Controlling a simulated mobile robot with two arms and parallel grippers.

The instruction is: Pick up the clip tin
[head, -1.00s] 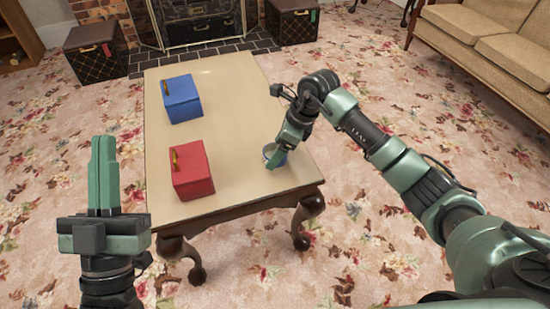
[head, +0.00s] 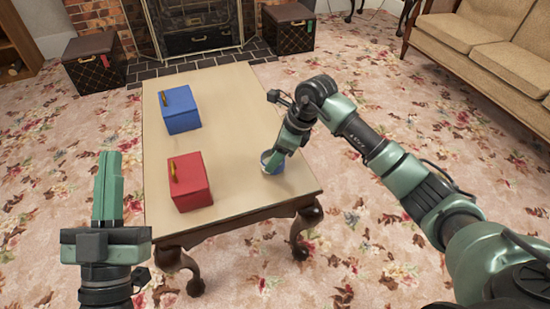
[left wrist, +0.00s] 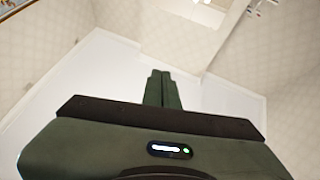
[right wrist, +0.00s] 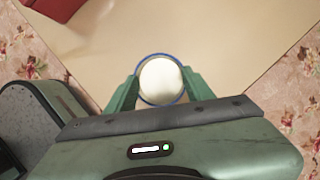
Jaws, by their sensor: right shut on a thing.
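The clip tin (head: 272,162) is a small round tin, blue and pale in the head view, at the table's right side. In the right wrist view it shows from above as a round white face with a blue rim (right wrist: 161,80). My right gripper (right wrist: 160,92) is shut on it, one finger on each side. I cannot tell whether its base touches the tabletop. My left gripper (head: 107,188) points upward, left of the table, with its fingers together and empty; they also show together in the left wrist view (left wrist: 162,88).
A wooden table (head: 235,120) holds a blue box (head: 181,110) at the back left and a red box (head: 190,182) at the front left. A sofa (head: 480,50) stands at the right. Patterned trunks (head: 97,63) flank the fireplace. The tabletop's middle is clear.

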